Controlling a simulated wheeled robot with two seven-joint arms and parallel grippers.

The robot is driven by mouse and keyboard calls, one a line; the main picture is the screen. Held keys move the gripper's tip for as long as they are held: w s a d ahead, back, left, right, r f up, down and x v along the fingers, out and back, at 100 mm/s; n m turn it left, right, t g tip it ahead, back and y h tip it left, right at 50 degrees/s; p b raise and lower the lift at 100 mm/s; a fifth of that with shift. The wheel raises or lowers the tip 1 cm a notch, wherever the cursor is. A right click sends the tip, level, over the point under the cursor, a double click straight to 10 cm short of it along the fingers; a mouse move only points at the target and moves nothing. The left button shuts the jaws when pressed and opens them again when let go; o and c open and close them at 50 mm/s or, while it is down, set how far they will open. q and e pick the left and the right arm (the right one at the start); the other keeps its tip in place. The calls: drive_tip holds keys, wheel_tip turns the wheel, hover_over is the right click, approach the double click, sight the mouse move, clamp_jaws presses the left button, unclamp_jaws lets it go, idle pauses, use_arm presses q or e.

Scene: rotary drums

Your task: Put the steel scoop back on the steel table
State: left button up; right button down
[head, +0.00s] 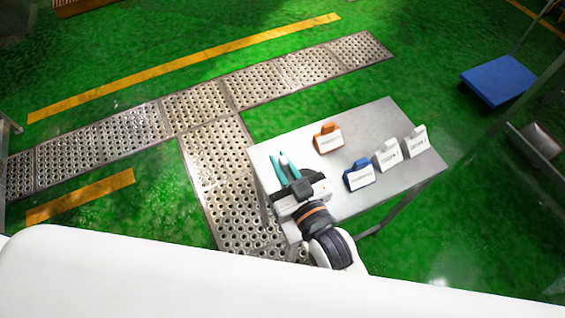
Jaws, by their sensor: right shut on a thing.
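The steel table (384,114) stands right of centre, a bare grey metal top on legs. My right gripper (284,165) is over the left part of the tabletop, with its teal fingers pointing away from me. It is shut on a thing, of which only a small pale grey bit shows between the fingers. I take it for the steel scoop, but its shape is mostly hidden. I cannot tell whether it touches the tabletop. My left gripper is not in view.
Four-sided labelled pieces stand on the table: an orange one (327,139), a blue one (359,175) and two pale grey ones (388,155) (416,142). The tabletop's far edge is clear. Perforated metal floor plates (215,165) lie left. A blue platform (499,80) stands back right.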

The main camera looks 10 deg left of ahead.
drive_tip(key=shift+f, duration=0.2)
drive_tip(key=c, duration=1.4)
unclamp_jaws()
drive_tip(key=shift+s+d, duration=0.15)
drive_tip(key=b+v, duration=0.2)
drive_tip(key=v, duration=0.9)
drive_tip(key=shift+s+d, duration=0.25)
